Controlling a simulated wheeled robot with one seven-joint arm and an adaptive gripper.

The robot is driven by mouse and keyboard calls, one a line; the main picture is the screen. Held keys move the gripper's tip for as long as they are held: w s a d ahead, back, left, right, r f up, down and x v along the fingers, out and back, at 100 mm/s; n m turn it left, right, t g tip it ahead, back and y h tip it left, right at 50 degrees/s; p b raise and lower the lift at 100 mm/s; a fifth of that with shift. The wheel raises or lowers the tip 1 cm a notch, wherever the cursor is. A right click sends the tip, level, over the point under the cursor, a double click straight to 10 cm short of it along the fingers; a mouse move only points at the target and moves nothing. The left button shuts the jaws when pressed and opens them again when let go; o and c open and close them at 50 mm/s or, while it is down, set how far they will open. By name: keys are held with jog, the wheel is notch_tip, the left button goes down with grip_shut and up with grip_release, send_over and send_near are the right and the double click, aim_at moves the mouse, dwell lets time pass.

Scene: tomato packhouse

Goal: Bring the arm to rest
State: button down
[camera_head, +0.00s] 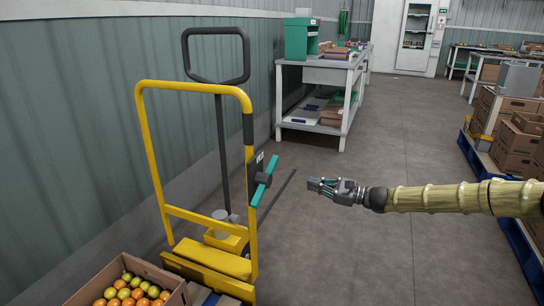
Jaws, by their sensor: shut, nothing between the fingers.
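My gripper (322,187) is at the middle of the view, at the end of my arm (440,197). The arm reaches in level from the right edge, over the grey floor. The gripper points left, its fingers are shut, and I see nothing held in it. In the picture it lies to the right of the yellow trolley and appears apart from it.
A yellow trolley (197,86) with a black handle and a teal bar (264,181) stands left. A box of tomatoes (112,262) is at lower left. A workbench (330,75) stands behind. Cartons (514,140) on a blue pallet are right. Floor between is clear.

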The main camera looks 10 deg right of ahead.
jog(key=s+a+f+n+g+h, duration=0.2)
jog(key=s+a+f+g, duration=0.1)
jog(key=s+a+f, duration=0.4)
jog(key=s+a+f+n+g+h, duration=0.15)
jog(key=s+a+f, duration=0.3)
jog(key=f, duration=0.45)
jog(key=s+a+f+n+g+h, duration=0.1)
jog(key=s+a+f+n+g, duration=0.15)
jog(key=s+a+f, duration=0.4)
jog(key=s+f+n+g+h, duration=0.2)
jog(key=s+f+n+h, duration=0.1)
jog(key=s+f, duration=0.7)
jog(key=s+f+n+g+h, duration=0.3)
jog(key=s+f, duration=0.4)
jog(key=s, duration=0.6)
jog(key=s+d+r+n+t+h, duration=0.15)
jog(key=s+d+n+h, duration=0.55)
jog(key=s, duration=0.8)
notch_tip(320, 180, up, 31)
jog(key=d+n+y+p, duration=0.1)
jog(key=d+y+p, duration=0.1)
jog(key=p, duration=2.9)
